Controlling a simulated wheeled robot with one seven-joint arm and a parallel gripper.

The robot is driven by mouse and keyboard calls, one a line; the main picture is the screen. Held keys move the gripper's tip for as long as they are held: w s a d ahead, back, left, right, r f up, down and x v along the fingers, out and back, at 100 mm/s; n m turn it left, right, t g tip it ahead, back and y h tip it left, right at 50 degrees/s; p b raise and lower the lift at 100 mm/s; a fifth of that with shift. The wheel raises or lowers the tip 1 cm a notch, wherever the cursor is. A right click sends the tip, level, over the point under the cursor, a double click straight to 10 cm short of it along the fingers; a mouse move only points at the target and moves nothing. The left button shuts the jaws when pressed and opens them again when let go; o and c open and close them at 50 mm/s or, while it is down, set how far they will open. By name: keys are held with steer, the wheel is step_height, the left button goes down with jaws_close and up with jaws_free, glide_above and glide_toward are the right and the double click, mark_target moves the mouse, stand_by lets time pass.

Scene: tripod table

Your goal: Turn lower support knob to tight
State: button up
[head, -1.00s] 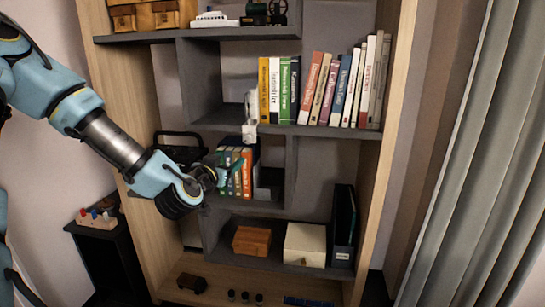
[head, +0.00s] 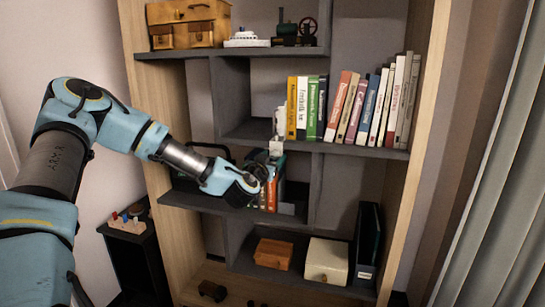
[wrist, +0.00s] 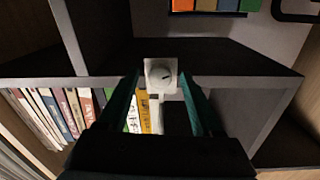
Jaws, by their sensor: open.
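A round white knob (wrist: 162,76) on a square white mount, with a short dark mark on its face, is near the centre of the wrist view. Its mark points to the right there. In the head view, a white fixture (head: 277,128) stands at the edge of the middle shelf; its lower part is just above my gripper (head: 272,165). In the wrist view, the two teal fingers of my gripper (wrist: 161,84) are open, one on each side of the knob. Gaps show between fingers and knob. I cannot read any tight or loose marking.
A tall bookcase (head: 427,100) fills the view. Books (head: 380,105) line the shelf right of the fixture. More books (head: 271,195) stand on the shelf below, close behind my gripper. An orange-brown box (head: 273,254) and a cream box (head: 326,261) sit lower. A grey curtain (head: 490,170) hangs right.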

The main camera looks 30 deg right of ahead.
jaws_close()
stand_by(0.6)
